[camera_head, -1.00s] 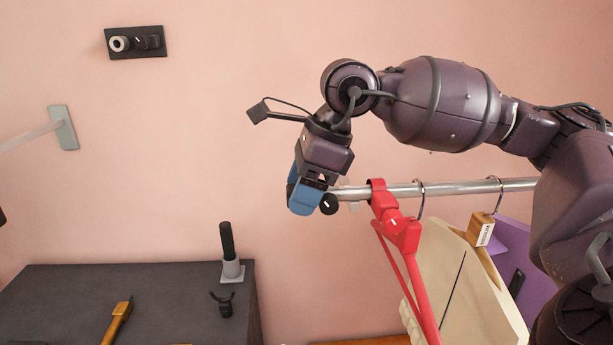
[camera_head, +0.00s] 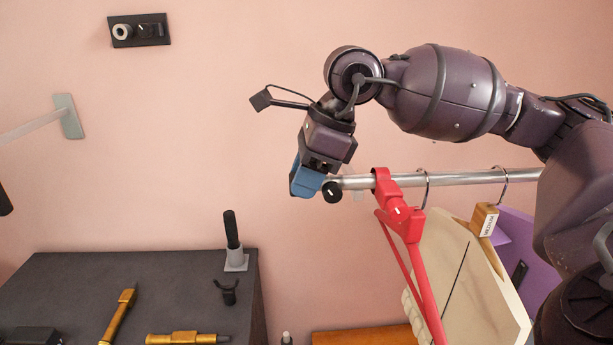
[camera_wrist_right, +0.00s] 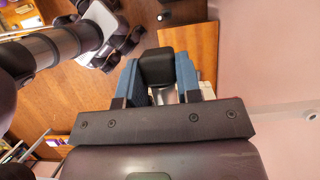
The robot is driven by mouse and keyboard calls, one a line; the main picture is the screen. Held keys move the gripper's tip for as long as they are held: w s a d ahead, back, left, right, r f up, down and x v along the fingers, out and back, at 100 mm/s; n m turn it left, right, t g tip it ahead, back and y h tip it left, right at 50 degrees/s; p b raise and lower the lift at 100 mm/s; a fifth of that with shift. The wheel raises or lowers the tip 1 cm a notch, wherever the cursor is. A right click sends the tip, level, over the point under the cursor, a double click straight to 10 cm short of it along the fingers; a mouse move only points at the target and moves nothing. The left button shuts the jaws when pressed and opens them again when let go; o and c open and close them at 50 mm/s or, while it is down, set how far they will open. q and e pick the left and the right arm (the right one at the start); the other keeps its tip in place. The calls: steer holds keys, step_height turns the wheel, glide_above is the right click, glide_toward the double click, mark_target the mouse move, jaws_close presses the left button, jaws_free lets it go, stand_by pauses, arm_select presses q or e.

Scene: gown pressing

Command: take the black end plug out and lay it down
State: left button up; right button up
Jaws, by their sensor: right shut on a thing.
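My right gripper (camera_head: 308,184) is at the left end of the metal rail (camera_head: 450,179), its blue fingers pointing down. In the right wrist view its fingers (camera_wrist_right: 158,80) are shut on the black end plug (camera_wrist_right: 157,66), a dark block between them. A bit of silvery metal shows below the plug there. In the head view the fingers hide the plug, and I cannot tell if it is still seated in the rail. A round black knob with a white mark (camera_head: 332,192) is just right of the fingers. My left gripper is not in view.
At lower left a dark table (camera_head: 70,285) carries a black-handled holder (camera_head: 233,240), a black clip (camera_head: 228,291) and brass tools (camera_head: 118,317).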

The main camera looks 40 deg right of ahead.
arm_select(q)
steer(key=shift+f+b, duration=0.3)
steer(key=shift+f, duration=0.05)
arm_select(e)
steer(key=shift+w+a, duration=0.4)
steer(key=shift+a, duration=0.25)
steer(key=shift+w+a, duration=0.4)
steer(key=shift+a, duration=0.2)
